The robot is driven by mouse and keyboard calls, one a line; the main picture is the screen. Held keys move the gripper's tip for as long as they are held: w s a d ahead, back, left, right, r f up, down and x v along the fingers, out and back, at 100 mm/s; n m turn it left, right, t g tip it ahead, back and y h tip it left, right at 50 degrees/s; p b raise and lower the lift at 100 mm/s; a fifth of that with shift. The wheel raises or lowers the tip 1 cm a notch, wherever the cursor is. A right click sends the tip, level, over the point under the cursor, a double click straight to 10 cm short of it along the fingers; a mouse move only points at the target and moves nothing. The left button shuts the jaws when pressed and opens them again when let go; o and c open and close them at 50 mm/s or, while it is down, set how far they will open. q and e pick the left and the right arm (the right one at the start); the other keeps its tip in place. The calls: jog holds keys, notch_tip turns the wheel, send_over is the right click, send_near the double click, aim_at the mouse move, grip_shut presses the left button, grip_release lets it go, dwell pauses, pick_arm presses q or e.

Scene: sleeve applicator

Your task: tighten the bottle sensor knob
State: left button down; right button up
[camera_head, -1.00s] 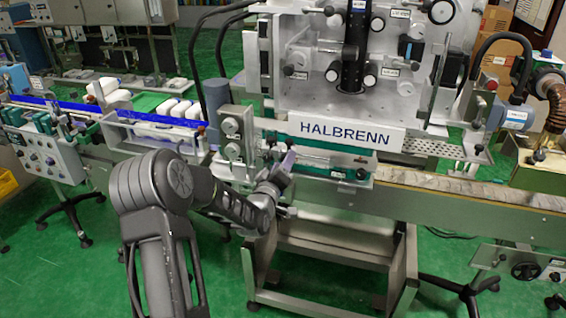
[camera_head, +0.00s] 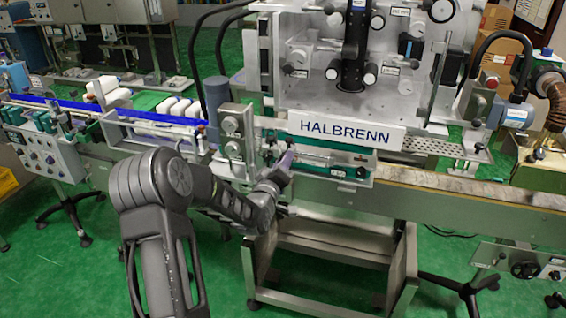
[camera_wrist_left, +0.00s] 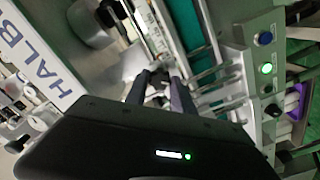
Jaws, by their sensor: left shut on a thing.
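My left gripper (camera_head: 287,160) reaches in from the left to the front rail of the labelling machine, below the HALBRENN sign (camera_head: 345,131). In the left wrist view the two dark fingers (camera_wrist_left: 161,78) are close together and shut on a small part among metal rods beside the green guide. That part sits where the bottle sensor knob would be. It is mostly hidden between the fingers, so its shape and how tight it is cannot be made out. My right gripper is in neither view.
A panel with a blue button (camera_wrist_left: 264,38) and a lit green button (camera_wrist_left: 266,69) is near the fingers in the wrist view. Metal rods and brackets crowd the fingertips. The conveyor belt (camera_head: 450,187) at the right is empty.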

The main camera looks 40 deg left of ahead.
pick_arm(q)
jog(key=m+b, duration=2.1)
jog(key=m, duration=0.7)
dwell(0.4)
dwell(0.3)
jog(key=c, duration=1.1)
grip_release()
